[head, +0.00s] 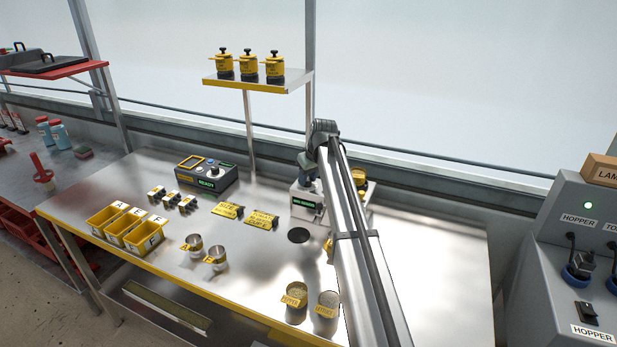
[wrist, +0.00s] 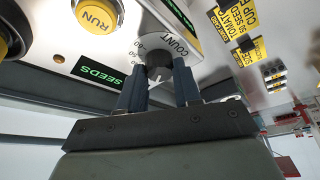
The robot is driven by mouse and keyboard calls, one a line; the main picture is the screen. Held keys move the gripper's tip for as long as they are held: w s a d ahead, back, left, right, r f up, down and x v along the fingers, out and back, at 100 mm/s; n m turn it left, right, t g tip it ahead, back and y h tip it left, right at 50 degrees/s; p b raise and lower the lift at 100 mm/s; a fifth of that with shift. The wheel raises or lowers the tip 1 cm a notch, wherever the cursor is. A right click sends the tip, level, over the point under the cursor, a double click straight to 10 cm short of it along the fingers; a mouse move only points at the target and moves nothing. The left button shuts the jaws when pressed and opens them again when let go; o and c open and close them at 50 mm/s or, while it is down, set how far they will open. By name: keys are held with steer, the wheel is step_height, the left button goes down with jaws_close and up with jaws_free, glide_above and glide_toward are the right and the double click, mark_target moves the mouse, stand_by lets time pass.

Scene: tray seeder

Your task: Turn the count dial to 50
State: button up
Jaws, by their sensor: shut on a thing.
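The count dial (wrist: 158,63) is a small dark round knob on the pale face of the seeder, beside the printed word COUNT. My gripper (wrist: 159,82) has its two dark fingers on either side of the dial and is shut on it. A few scale marks show near the knob, but their numbers are too small to read surely, and I cannot tell the dial's setting. In the head view the seeder (head: 304,201) stands at the back of the steel bench, partly behind my arm. The dial and the fingertips cannot be made out there.
A yellow RUN button (wrist: 97,14) and a green SEEDS display (wrist: 100,69) are close to the gripper. A grey box with a READY display (head: 207,183), yellow bins (head: 127,228), metal cups (head: 215,256) and round tubs (head: 327,304) stand on the bench (head: 440,270). Its right part is clear.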

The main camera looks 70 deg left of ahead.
steer(key=m+t, duration=0.1)
steer(key=m, duration=0.3)
steer(key=shift+s+m+t, duration=0.2)
steer(key=shift+m+t, duration=0.2)
steer(key=m, duration=0.2)
steer(key=m+t, duration=0.1)
steer(key=m, duration=0.1)
steer(key=shift+s+a+t+h, duration=0.1)
steer(key=shift+t+h, duration=0.2)
steer(key=shift+h, duration=0.1)
steer(key=m+t+h, duration=0.1)
steer(key=m, duration=0.4)
steer(key=shift+a, duration=0.1)
steer(key=shift+m+t+h, duration=0.4)
steer(key=shift+m+h, duration=0.5)
steer(key=shift+m, duration=1.2)
steer(key=o, duration=1)
steer(key=shift+o, duration=0.2)
steer(key=shift+s+r, duration=0.1)
